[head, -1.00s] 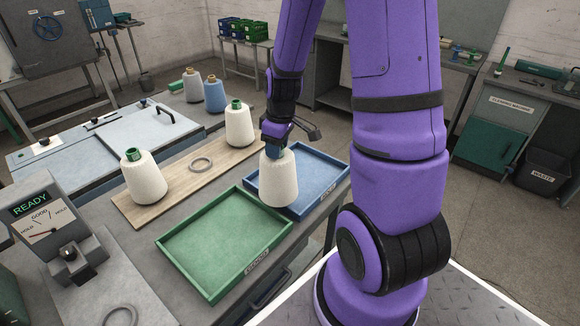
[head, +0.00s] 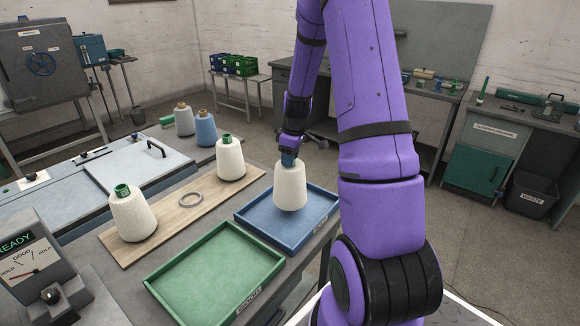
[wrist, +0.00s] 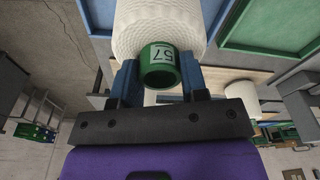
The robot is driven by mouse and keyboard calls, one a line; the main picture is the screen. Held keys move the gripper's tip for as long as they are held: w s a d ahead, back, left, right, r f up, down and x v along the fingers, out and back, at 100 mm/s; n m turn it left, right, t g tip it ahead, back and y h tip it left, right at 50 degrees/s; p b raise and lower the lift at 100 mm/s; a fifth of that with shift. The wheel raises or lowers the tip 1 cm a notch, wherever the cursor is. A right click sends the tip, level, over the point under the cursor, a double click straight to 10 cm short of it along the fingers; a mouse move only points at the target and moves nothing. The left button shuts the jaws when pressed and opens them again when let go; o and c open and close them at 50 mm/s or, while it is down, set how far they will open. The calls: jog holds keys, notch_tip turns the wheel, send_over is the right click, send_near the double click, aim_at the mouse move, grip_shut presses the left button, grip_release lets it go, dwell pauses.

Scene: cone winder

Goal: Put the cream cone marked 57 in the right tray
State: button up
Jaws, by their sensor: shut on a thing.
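My gripper (head: 289,156) is shut on the green tube top of a cream cone (head: 290,187), which hangs upright below it. In the wrist view the fingers (wrist: 158,78) sit on both sides of the green tube, and its label reads 57 (wrist: 161,54). In the head view the cone appears over the blue right tray (head: 318,209), inside its outline. I cannot tell whether its base touches the tray floor. The green left tray (head: 215,262) is empty.
Two other cream cones, a near one (head: 133,215) and a far one (head: 230,158), stand on a wooden board (head: 165,224) with a grey ring (head: 190,199) between them. Grey (head: 184,120) and blue (head: 206,129) cones stand farther back. A gauge box (head: 40,262) is at the lower left.

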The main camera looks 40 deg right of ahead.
aim_at(290, 181)
jog(key=shift+f, duration=1.85)
jog(key=o, duration=1)
